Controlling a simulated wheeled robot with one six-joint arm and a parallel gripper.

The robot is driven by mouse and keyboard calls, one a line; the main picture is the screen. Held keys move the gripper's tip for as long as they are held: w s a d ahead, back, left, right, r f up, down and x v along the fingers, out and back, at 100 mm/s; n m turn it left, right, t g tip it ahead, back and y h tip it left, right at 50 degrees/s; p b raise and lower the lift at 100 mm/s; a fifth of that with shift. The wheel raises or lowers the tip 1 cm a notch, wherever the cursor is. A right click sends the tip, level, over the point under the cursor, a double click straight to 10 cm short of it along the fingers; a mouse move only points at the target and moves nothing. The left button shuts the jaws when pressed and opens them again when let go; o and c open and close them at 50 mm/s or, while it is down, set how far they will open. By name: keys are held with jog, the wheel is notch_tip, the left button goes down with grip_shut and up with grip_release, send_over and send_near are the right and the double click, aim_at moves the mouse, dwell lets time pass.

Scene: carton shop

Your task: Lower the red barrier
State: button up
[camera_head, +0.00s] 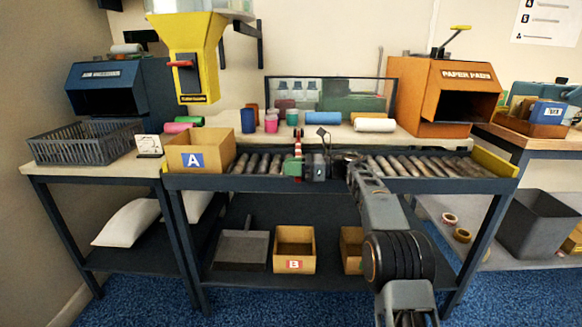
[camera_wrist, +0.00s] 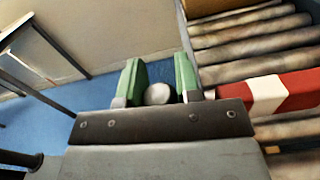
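The red-and-white barrier (camera_head: 298,146) stands at the roller conveyor, left of its middle, in the head view. In the wrist view the barrier (camera_wrist: 270,95) runs from beside the right finger out to the right edge, in front of the rollers. My gripper (camera_head: 294,168) is at the barrier's lower end, reaching in from the right. In the wrist view my gripper (camera_wrist: 159,82) has its green fingers apart, with a pale round knob (camera_wrist: 158,94) between them. I cannot tell whether the fingers press on the knob. The barrier's lower end is hidden behind my gripper, and its exact tilt is unclear.
The conveyor rollers (camera_head: 258,163) run on both sides of the barrier. Carton A (camera_head: 215,150) stands left on the conveyor. Carton B (camera_head: 295,241) sits on the shelf below. An orange paper pads dispenser (camera_head: 412,100) stands at right.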

jog(key=o, duration=0.4)
jog(key=shift+s+f, duration=0.1)
jog(key=shift+f, duration=0.35)
jog(key=shift+o, duration=0.2)
jog(key=shift+d+r, duration=0.1)
jog(key=shift+d, duration=0.55)
jog(key=d+p, duration=0.3)
jog(key=d, duration=0.9)
jog(key=shift+s+d+r+p, duration=0.15)
jog(key=shift+d+p, duration=0.15)
jog(key=shift+p, duration=0.05)
